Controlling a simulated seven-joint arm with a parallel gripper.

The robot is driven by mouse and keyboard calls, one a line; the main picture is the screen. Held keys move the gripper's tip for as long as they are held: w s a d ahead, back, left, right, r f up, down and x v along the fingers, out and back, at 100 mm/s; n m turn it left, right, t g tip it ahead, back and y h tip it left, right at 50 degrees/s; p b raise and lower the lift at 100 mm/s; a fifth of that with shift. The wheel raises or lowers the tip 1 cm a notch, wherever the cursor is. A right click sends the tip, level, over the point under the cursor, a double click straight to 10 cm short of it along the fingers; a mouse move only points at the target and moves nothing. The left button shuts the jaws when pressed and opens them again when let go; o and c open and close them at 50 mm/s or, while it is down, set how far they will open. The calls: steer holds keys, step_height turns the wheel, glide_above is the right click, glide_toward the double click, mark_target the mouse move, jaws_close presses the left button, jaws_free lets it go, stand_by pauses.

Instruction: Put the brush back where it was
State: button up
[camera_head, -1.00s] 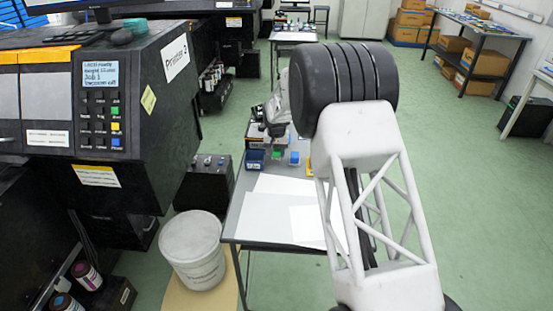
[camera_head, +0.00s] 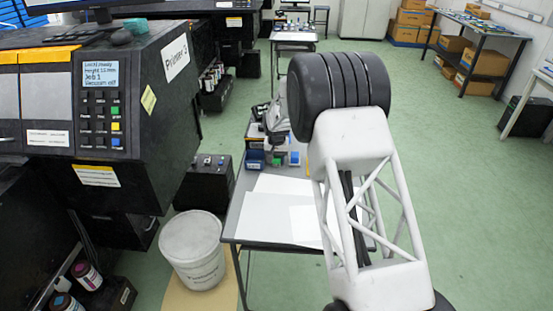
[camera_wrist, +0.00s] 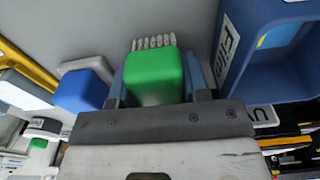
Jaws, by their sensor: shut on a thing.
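A green brush (camera_wrist: 155,72) with a pale bristle edge fills the middle of the wrist view. My gripper (camera_wrist: 157,84) is shut on its green body, with one blue-grey finger on each side. The bristles stick out beyond the fingers, toward the grey surface. In the head view, the green brush (camera_head: 277,161) shows small at the far end of the table, below my gripper (camera_head: 277,154). I cannot tell whether the bristles touch the surface.
A blue block-shaped item (camera_wrist: 82,90) is close left of the brush, with a blue open box (camera_wrist: 235,60) close right. White sheets (camera_head: 275,213) lie on the grey table (camera_head: 233,228). A white bucket (camera_head: 191,248) and a dark printer (camera_head: 150,130) stand to the left.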

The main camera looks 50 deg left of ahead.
steer(key=shift+f, duration=0.35)
steer(key=shift+d+f, duration=0.1)
steer(key=shift+f, duration=0.3)
steer(key=o, duration=1.2)
steer(key=shift+s+d+f, duration=0.1)
steer(key=shift+s+f, duration=0.05)
steer(key=shift+f, duration=0.15)
steer(key=shift+d, duration=0.1)
steer(key=shift+f, duration=0.1)
steer(key=shift+d, duration=0.1)
steer(key=shift+w+r, duration=0.25)
steer(key=shift+r, duration=0.35)
steer(key=r, duration=1.3)
steer(key=shift+s+r, duration=0.15)
steer(key=shift+s, duration=0.2)
